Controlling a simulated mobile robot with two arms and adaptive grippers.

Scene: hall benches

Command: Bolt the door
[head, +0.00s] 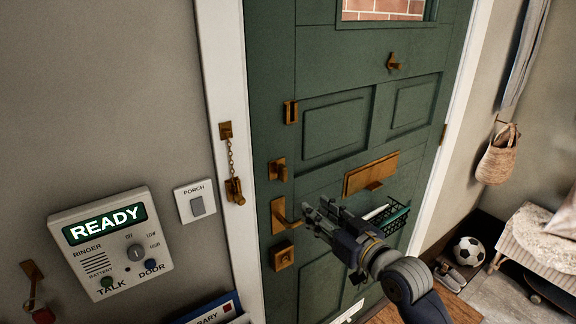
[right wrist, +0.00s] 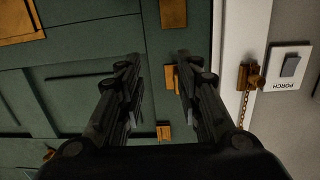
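The green door (head: 330,170) is shut in its white frame. Near its left edge is a column of brass fittings: a slotted plate (head: 290,111), a bolt fitting with a small turn (head: 278,169), a lever handle (head: 281,214) and a square lock (head: 282,256). I cannot tell whether the bolt is thrown. My right gripper (head: 314,214) is in front of the door, just right of the lever, partly covering it. In the right wrist view its fingers (right wrist: 157,62) are apart and empty, with a brass fitting (right wrist: 170,80) beyond them. My left gripper is out of view.
A door chain (head: 232,160) hangs on the left frame. A porch switch (head: 196,201) and an intercom reading READY (head: 108,243) are on the left wall. A wire basket (head: 392,218) hangs on the door. A football (head: 468,251), shoes and a bench (head: 535,240) stand at right.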

